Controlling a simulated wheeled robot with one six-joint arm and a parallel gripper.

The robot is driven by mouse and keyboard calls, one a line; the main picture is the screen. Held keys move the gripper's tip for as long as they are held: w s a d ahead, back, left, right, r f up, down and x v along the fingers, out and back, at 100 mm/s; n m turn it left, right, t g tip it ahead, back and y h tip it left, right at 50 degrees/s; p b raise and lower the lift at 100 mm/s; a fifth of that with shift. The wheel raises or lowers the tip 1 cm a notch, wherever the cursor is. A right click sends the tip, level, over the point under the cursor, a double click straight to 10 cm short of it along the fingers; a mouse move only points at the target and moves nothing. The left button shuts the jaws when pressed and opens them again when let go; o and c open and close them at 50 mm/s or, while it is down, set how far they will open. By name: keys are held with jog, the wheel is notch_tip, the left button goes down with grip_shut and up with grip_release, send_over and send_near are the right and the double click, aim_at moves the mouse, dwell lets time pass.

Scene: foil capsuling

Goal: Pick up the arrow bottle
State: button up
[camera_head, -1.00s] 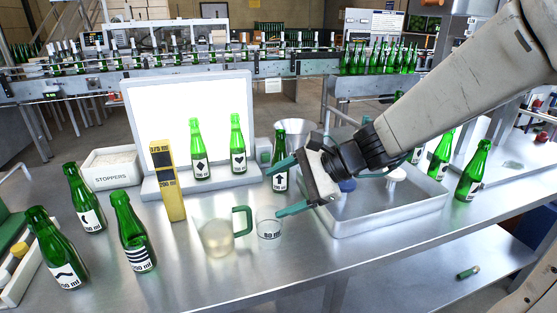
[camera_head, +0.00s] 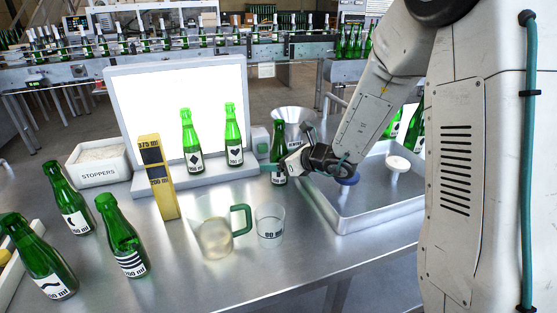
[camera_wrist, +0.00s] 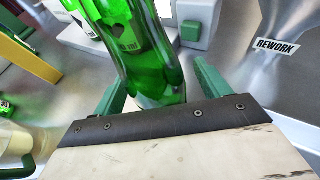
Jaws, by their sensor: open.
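The arrow bottle (camera_head: 279,154), green with a white label, stands upright on the table right of the lightbox. My gripper (camera_head: 277,169) is at its lower body, coming from the right; one teal finger shows at the bottle's near side, and the other is hidden. In the wrist view, green bottle glass (camera_wrist: 160,78) lies between the two open green fingers of my gripper (camera_wrist: 160,92), with a gap showing beside the left finger. A heart label shows farther up behind or through the glass. Contact with the fingers cannot be told.
The heart bottle (camera_head: 233,140) and diamond bottle (camera_head: 191,146) stand on the lightbox base (camera_head: 150,187). A funnel (camera_head: 292,120) is behind the arrow bottle. A glass beaker (camera_head: 270,228), jug (camera_head: 213,236) and yellow gauge (camera_head: 163,190) stand in front. The metal tray (camera_head: 345,222) lies right.

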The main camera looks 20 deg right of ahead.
jog(key=shift+w+a+f, duration=0.25)
jog(key=shift+w+a, duration=0.1)
jog(key=shift+w, duration=0.1)
jog(key=c, duration=1.2)
jog(key=shift+c, duration=0.4)
jog(key=shift+r, duration=0.15)
